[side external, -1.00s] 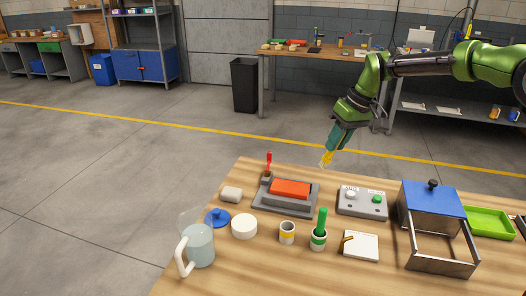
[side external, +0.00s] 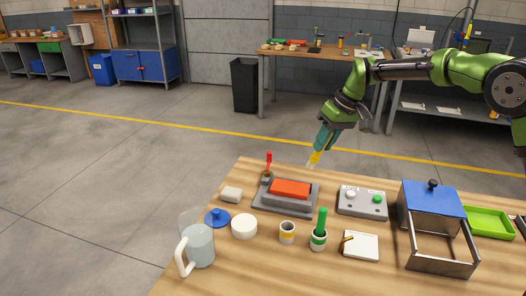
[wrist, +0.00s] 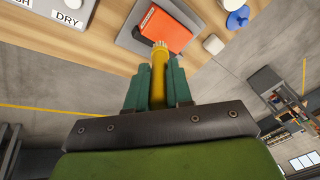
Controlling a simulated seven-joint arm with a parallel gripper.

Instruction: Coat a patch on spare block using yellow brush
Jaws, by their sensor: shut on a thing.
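My gripper (side external: 321,145) is shut on the yellow brush (side external: 314,157) and holds it in the air above the far edge of the table, bristles pointing down. In the wrist view the yellow brush (wrist: 159,80) stands between the green fingers of my gripper (wrist: 157,88), its tip in front of the orange block. That orange block (side external: 290,188) lies on a grey stepped base. A small off-white block (side external: 231,194) lies to its left; it also shows in the wrist view (wrist: 213,44). No label tells which block is the spare one. The brush touches neither.
A red-handled tool (side external: 269,163) stands behind the grey base (side external: 262,205). In front are a yellow-banded cup (side external: 287,233), a green-handled brush in a cup (side external: 319,238), a white disc (side external: 244,226) and a pitcher (side external: 200,246). A button box (side external: 361,204) and blue-topped frame (side external: 432,195) stand right.

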